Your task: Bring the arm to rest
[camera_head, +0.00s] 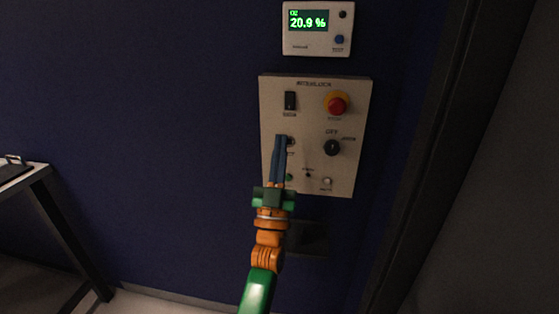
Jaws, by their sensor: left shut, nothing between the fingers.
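My left gripper (281,140) is on an orange and green arm that rises from the bottom middle of the head view. Its dark blue fingers are shut with nothing between them. They point up in front of the beige interlock panel (313,115) on the dark blue wall, near the small control at its left middle. I cannot tell whether the fingertips touch the panel. The panel has a black rocker switch (290,100), a red button on a yellow collar (336,104) and a black rotary knob (332,147). My right gripper is not in view.
A white oxygen display (318,46) above the panel reads 20.9 %. A dark box (308,238) is below the panel, partly behind my arm. A dark table (42,182) stands at the left. A dark vertical frame (432,150) is at the right. The wall left of the panel is clear.

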